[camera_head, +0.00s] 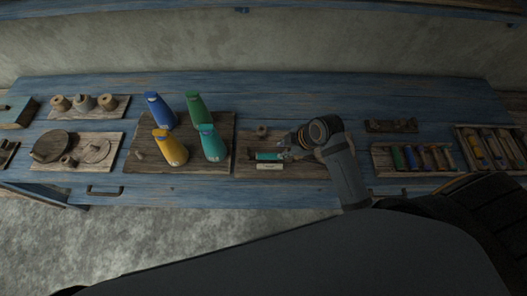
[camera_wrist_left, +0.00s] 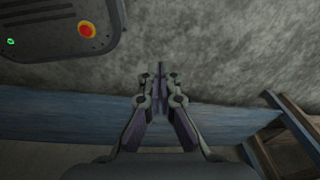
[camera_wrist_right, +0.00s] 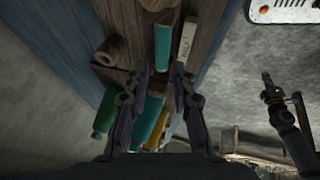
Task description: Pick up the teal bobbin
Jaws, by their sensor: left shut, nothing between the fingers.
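The teal bobbin (camera_head: 267,156) lies on its side on a wooden board in the middle of the blue bench. In the right wrist view, the teal bobbin (camera_wrist_right: 163,43) shows its wooden end and teal body just beyond the fingertips. My right gripper (camera_head: 286,149) is at the bobbin's right end in the head view. In its wrist view the right gripper (camera_wrist_right: 163,69) is open, with the bobbin lined up with the gap; I cannot tell whether they touch. My left gripper (camera_wrist_left: 159,70) is shut and empty, away from the bench items; it is not in the head view.
A pale label card (camera_head: 270,166) lies just in front of the bobbin. A small wooden spool (camera_head: 262,131) stands behind it. A bobbin tray (camera_head: 380,160) is to the right.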

